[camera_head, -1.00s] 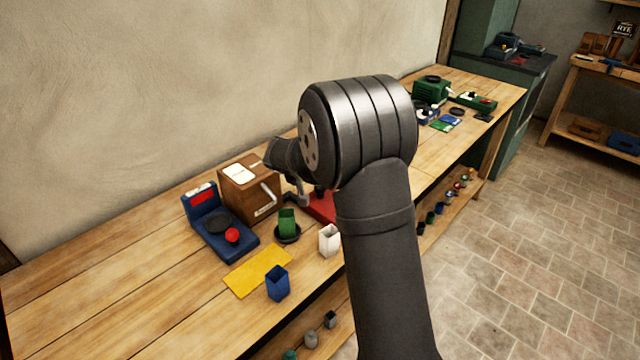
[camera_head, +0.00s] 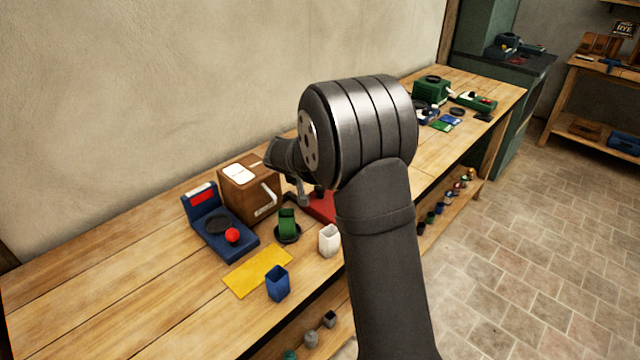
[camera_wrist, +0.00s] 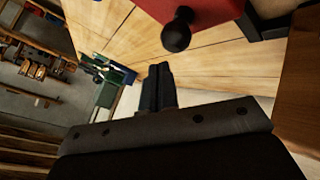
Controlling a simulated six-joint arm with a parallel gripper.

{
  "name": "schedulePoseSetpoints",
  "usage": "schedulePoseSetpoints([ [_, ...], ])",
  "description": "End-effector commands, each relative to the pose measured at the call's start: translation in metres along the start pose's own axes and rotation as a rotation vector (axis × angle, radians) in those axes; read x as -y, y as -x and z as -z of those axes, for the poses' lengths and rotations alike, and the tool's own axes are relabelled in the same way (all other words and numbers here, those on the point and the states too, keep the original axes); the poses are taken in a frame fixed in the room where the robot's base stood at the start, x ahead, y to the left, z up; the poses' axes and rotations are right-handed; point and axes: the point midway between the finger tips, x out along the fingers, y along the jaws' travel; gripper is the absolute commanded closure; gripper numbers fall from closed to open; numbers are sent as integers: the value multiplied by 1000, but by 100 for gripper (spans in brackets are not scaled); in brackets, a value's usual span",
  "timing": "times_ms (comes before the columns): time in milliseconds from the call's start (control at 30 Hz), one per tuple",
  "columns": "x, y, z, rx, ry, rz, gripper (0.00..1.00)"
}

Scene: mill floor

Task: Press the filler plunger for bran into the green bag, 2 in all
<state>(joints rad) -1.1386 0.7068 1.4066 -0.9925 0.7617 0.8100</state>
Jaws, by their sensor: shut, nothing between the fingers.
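The green bag (camera_head: 287,220) stands on a dark round dish in front of the wooden box. My gripper (camera_head: 303,198) is partly hidden by my arm in the head view, just behind and right of the green bag. In the wrist view its fingers (camera_wrist: 158,85) are together and empty. A red block (camera_head: 321,207) is partly hidden behind my arm; the wrist view shows a red block (camera_wrist: 215,8) with a black round knob (camera_wrist: 177,33), apart from the fingers. I cannot tell which part is the bran plunger.
A white bag (camera_head: 329,240), a yellow mat (camera_head: 250,275) and a blue bag (camera_head: 278,285) are near the front edge. The bench's left end is clear.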

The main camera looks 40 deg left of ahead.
Motion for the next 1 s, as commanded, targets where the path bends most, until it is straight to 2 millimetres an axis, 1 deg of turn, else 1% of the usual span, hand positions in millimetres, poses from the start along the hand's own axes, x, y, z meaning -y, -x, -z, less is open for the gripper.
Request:
schedulePoseSetpoints([
  [467,5,-6,-4,0,1,0,100],
  [1000,6,-7,-5,0,0,0,100],
])
